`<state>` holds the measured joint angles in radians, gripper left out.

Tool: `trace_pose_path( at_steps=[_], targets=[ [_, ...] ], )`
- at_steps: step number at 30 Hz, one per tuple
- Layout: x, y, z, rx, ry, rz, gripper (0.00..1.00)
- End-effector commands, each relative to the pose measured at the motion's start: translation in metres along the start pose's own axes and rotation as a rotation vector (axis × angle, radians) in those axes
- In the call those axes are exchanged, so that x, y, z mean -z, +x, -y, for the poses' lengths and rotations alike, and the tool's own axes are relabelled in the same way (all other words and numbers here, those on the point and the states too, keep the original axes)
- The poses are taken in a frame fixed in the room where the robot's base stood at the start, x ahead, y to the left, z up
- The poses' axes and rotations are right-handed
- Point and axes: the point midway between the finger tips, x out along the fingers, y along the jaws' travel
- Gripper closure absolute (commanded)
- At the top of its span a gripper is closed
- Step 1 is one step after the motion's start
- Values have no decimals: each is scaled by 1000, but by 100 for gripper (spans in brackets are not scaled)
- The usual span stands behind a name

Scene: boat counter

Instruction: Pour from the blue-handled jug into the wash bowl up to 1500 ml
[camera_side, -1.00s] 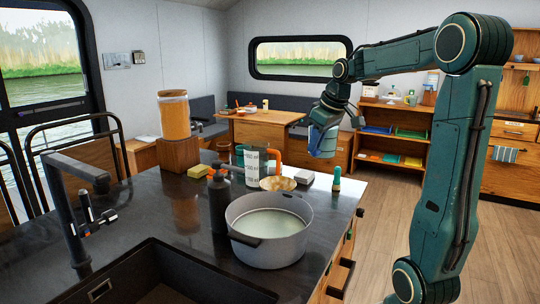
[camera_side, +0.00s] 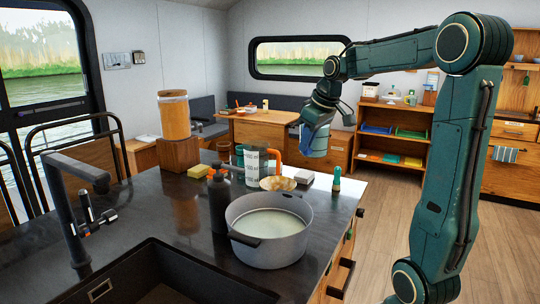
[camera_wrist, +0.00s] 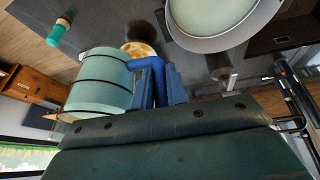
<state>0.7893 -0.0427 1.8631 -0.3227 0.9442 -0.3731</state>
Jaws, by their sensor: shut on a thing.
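The blue-handled jug (camera_side: 318,143) hangs in the air beyond the counter's far right end in the side view. In the wrist view its pale green banded body (camera_wrist: 98,88) is left of my gripper (camera_wrist: 160,88). My gripper is shut on its blue handle. The wash bowl (camera_side: 270,243), a grey pot-like vessel with a dark handle, stands on the counter near the sink and holds pale liquid. It also shows at the top of the wrist view (camera_wrist: 222,42), apart from the jug.
A dark bottle (camera_side: 219,205) stands left of the wash bowl. A black tap (camera_side: 62,205) rises by the sink.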

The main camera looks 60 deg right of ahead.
Motion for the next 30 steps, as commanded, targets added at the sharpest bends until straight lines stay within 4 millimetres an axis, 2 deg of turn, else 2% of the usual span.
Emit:
trace_pose_path(
  at_steps=[15,30],
  targets=[
    [48,-7,92,49,-132,-12,100],
    [72,-20,189,91,-232,-20,100]
  ],
)
